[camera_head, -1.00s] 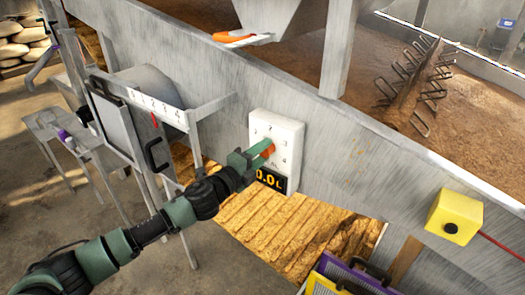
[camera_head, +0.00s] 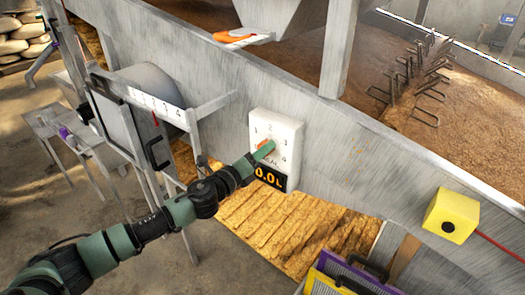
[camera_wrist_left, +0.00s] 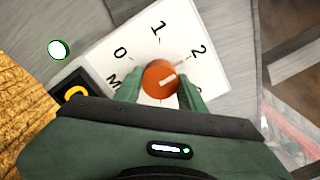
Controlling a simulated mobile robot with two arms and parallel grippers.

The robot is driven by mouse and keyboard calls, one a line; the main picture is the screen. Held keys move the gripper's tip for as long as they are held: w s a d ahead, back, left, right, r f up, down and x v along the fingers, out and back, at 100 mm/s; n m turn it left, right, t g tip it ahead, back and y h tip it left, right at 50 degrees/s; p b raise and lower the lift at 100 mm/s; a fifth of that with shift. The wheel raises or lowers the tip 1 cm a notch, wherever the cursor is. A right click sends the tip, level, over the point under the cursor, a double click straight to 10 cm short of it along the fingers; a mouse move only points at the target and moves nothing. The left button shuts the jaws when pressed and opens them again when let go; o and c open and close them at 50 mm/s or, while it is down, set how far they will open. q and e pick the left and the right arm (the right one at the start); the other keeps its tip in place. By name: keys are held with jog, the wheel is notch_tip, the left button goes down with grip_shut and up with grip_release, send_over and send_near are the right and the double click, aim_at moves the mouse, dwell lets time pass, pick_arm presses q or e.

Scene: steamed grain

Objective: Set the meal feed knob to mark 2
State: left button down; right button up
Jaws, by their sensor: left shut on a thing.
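The meal feed knob is orange and round (camera_wrist_left: 153,72), with a white pointer line, on a white dial plate (camera_wrist_left: 95,55) marked with numbers. My left gripper (camera_head: 262,152) is shut on the knob, one green finger on each side in the left wrist view. The pointer there points right and slightly up, roughly toward the 2, perhaps a little past it. In the head view the fingers cover most of the knob. The display (camera_head: 270,178) under the dial reads 0.0L. My right gripper is not in view.
A yellow box with a black button (camera_head: 452,217) is on the trough wall at right. Purple and yellow framed panels (camera_head: 350,278) lean below. Bent metal tines (camera_head: 425,75) are in the trough.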

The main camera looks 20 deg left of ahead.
pick_arm(q)
jog(key=shift+f, duration=0.15)
jog(key=c, duration=0.9)
grip_release()
jog(key=shift+o, duration=0.2)
jog(key=shift+s, duration=0.1)
jog(key=b+v, duration=0.2)
jog(key=v, duration=0.5)
jog(key=shift+s+a, duration=0.15)
jog(key=shift+s, duration=0.15)
